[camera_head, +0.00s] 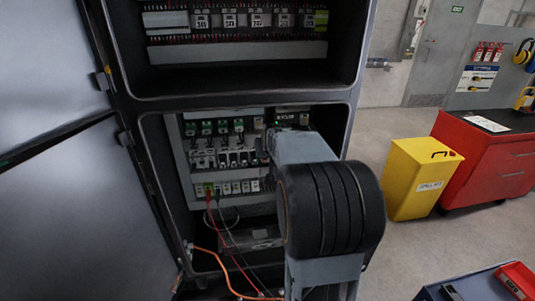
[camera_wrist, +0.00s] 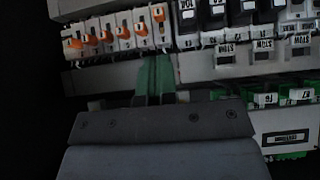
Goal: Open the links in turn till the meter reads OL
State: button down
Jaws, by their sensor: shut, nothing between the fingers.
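A row of white link terminals with orange levers (camera_wrist: 107,35) runs along the upper left of the wrist view. Most levers sit in a slanting line; the rightmost lever (camera_wrist: 158,14) sits higher than the others. My gripper (camera_wrist: 155,62) is shut and empty, its greenish fingers just below the right end of this row. I cannot tell whether the tips touch anything. In the head view my arm covers the right part of the lower cabinet bay and hides the fingertips. Red and black leads (camera_head: 217,217) run down from the bottom terminal row. No meter display is readable.
The open cabinet door (camera_head: 60,200) stands at left. The bay holds green-topped terminals (camera_head: 222,127) above. Black numbered blocks (camera_wrist: 212,15) adjoin the orange levers. An orange cable (camera_head: 215,258) hangs low.

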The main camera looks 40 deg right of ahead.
jog(key=shift+s+a+r, duration=0.1)
jog(key=shift+s+r, duration=0.25)
jog(key=shift+r, duration=0.05)
jog(key=s+a+f+g+y, duration=0.2)
jog(key=s+a+f, duration=0.2)
jog(key=s+f, duration=0.1)
jog(key=s+a+n+g+y, duration=0.1)
jog(key=s+a+n, duration=0.1)
jog(key=s+a, duration=0.5)
jog(key=s+a+n+g+y, duration=0.1)
jog(key=s+a+n, duration=0.2)
jog(key=s+a, duration=0.5)
jog(key=a, duration=0.5)
jog(key=shift+s+f, duration=0.25)
jog(key=shift+f, duration=0.15)
jog(key=shift+d, duration=0.2)
